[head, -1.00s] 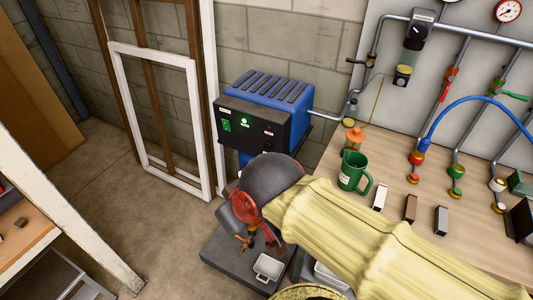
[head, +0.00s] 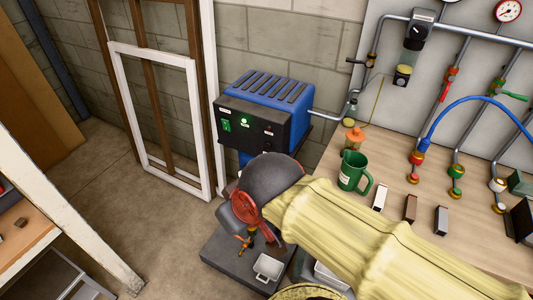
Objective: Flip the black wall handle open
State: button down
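The black wall handle (head: 355,61) is a short dark lever on a grey pipe at the left edge of the pale wall panel. It sticks out to the left, roughly level. My arm in its yellow sleeve (head: 375,240) reaches in from the lower right, ending in a dark grey rounded joint and a red and grey wrist part (head: 245,208). This end is well below and left of the handle, not touching it. The fingers of my gripper cannot be made out, so its opening is unclear.
A blue and black machine (head: 265,112) stands left of the handle. A green mug (head: 353,171), an orange-topped container (head: 354,139) and several small blocks are on the wooden bench (head: 465,240). Pipes, valves and a blue hose (head: 475,103) run along the panel.

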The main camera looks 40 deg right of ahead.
aim_at(369, 64)
jog(key=z, duration=1.9)
